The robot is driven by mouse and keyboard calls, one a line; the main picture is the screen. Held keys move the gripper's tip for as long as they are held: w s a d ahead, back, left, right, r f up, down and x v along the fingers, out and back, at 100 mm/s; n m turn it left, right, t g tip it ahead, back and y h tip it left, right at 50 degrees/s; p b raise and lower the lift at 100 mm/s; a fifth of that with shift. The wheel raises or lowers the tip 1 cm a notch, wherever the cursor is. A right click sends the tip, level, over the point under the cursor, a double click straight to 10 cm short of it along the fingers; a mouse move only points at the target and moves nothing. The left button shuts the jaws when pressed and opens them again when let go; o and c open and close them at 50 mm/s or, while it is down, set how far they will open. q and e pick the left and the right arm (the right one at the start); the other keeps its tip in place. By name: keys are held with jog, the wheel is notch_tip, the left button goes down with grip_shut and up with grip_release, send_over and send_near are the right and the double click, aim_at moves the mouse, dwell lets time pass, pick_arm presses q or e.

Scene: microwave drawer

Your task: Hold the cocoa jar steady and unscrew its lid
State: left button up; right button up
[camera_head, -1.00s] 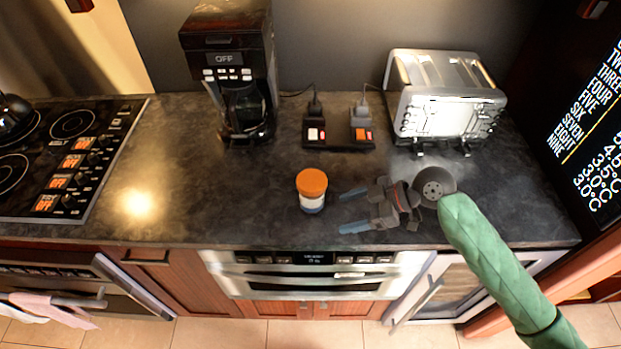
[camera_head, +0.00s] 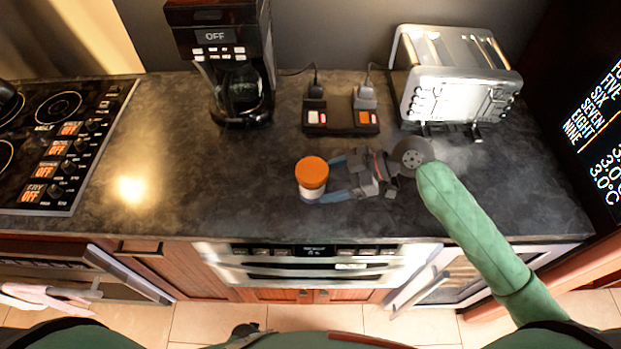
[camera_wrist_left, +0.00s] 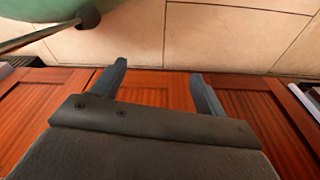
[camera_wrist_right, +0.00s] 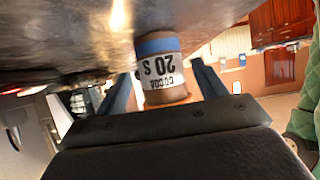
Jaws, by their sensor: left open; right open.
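The cocoa jar stands upright on the dark counter in the head view, with its orange lid (camera_head: 312,172) on top and its white and blue body (camera_head: 312,195) below. My right gripper (camera_head: 333,178) reaches in from the right, open, with its fingertips at the jar's right side. My left gripper (camera_wrist_left: 160,78) is open and empty, facing wooden cabinet fronts and floor tiles, outside the head view.
A coffee maker (camera_head: 222,60) stands at the back, a charging base (camera_head: 341,120) behind the jar, and a toaster (camera_head: 455,80) at back right. A stove (camera_head: 60,150) is at left. The counter (camera_head: 200,190) left of the jar is clear.

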pick_arm(q)
jog(key=shift+w+d+r+b, duration=0.25)
jog(key=shift+w+r, duration=0.05)
jog(key=shift+r, duration=0.3)
jog(key=shift+w+d+r+b, duration=0.25)
jog(key=shift+r, duration=0.35)
pick_arm(e)
jog(key=shift+x, duration=1.95)
jog(key=c, duration=1)
jog(key=shift+c, duration=1.2)
pick_arm(q)
jog(key=shift+s, duration=0.1)
